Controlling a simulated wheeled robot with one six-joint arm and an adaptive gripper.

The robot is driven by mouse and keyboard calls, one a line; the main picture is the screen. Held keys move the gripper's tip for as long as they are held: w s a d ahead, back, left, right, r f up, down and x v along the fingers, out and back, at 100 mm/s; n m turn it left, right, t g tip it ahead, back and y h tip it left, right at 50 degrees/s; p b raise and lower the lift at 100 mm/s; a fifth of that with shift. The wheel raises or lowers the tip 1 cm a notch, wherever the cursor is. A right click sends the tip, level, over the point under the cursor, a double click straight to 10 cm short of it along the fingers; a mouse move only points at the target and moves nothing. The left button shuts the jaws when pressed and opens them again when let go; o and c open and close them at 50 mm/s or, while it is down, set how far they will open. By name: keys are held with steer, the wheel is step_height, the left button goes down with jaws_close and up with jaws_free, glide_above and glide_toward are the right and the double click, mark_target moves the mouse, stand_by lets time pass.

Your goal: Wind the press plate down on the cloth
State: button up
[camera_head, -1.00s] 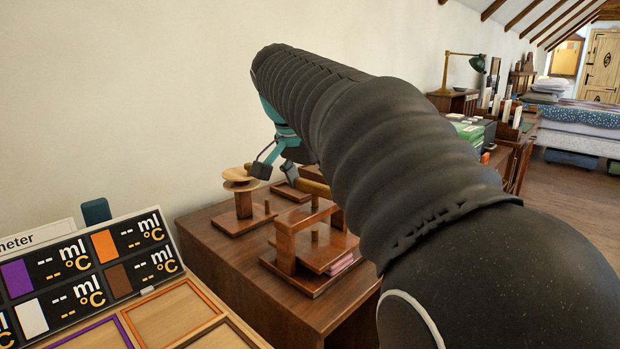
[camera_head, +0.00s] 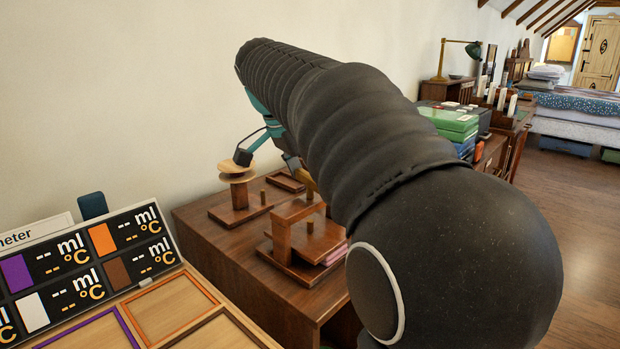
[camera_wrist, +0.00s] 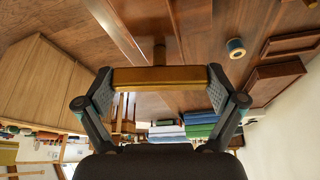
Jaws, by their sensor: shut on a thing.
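The press (camera_head: 283,240) is a small wooden frame on a base board, standing on the dark wooden chest. Its press plate (camera_head: 318,240) is a flat board inside the frame. A pink folded cloth (camera_head: 336,254) shows at the plate's right edge; the rest of it is hidden. A brass-coloured bar handle (camera_head: 309,183) sits above the frame, mostly hidden by my arm. In the wrist view my gripper (camera_wrist: 162,86) is shut on this bar (camera_wrist: 160,77), one finger at each end. My gripper is largely hidden in the head view.
A wooden spool stand (camera_head: 239,190) and a shallow wooden tray (camera_head: 287,181) are behind the press on the chest (camera_head: 245,250). A meter board (camera_head: 90,262) and framed trays (camera_head: 172,308) are at the left. Green boxes (camera_head: 450,120) are beyond my arm.

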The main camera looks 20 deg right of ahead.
steer(key=o, duration=0.8)
steer(key=v, duration=1.2)
